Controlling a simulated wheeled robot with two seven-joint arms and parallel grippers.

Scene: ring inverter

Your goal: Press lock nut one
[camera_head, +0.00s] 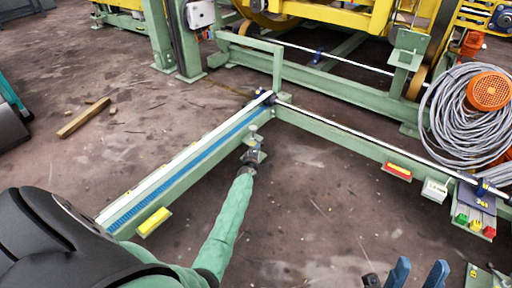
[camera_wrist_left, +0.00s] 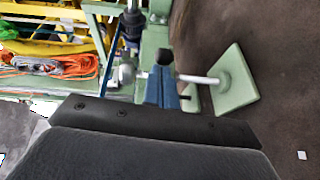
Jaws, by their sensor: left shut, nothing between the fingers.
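My left gripper (camera_head: 254,148) reaches on its green-sleeved arm to the corner of the green beams in the head view. In the left wrist view its blue fingers (camera_wrist_left: 162,88) are shut with nothing between them. There a pale round knob (camera_wrist_left: 127,72) is left of the fingertips, and a light rod (camera_wrist_left: 200,80) runs right to a square green plate (camera_wrist_left: 236,80). The fingers cover the middle of the rod; I cannot tell whether they touch it. No label shows which part is lock nut one. My right gripper (camera_head: 418,274) is at the bottom edge, its blue fingers apart.
A green beam with a blue strip (camera_head: 190,165) runs left of my left arm; another green beam (camera_head: 350,142) runs right from the corner. The floor between the arms is clear.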

